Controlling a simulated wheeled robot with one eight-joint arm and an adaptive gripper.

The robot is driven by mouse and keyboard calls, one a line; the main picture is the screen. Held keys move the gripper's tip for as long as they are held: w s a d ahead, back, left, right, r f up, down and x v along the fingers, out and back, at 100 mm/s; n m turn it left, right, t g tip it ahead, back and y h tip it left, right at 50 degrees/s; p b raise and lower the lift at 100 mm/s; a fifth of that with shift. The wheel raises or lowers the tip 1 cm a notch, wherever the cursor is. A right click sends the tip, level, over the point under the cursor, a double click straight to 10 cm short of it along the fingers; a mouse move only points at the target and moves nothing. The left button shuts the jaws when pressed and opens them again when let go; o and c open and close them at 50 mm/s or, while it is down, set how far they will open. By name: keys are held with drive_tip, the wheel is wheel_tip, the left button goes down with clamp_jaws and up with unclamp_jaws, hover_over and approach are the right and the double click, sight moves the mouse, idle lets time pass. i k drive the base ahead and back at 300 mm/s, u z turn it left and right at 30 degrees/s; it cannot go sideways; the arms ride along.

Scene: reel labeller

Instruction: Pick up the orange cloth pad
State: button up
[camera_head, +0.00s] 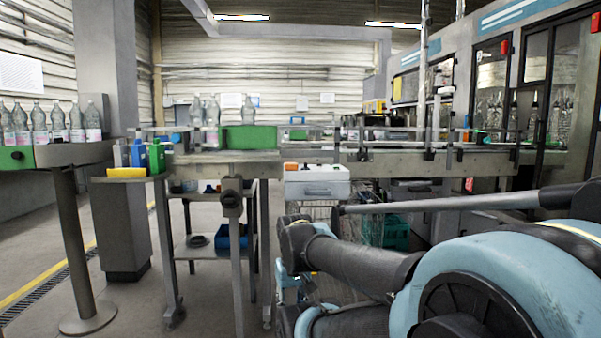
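A small orange item (290,166), which may be the orange cloth pad, lies at the left on top of a white box-like unit (318,188) below the conveyor's near edge. It is too small to tell whether it is cloth. A small pale item (311,167) lies just right of it. My arm fills the lower right, with its dark and light-blue links in front of the area below and right of the white unit. I cannot make out my gripper's fingers anywhere in the view.
The conveyor (215,159) runs across the middle, with clear bottles (213,112) and a green block (252,138) on it. Blue and green bottles (139,153) and a yellow item (127,172) stand at its left end. A shelf cart with a blue bin (230,237) stands below. Floor is free at left.

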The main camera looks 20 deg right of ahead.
sight(288, 167)
drive_tip(key=z, duration=0.45)
drive_tip(key=k, duration=1)
drive_tip(key=u, duration=0.25)
drive_tip(key=i, duration=1.95)
drive_tip(key=z, duration=0.7)
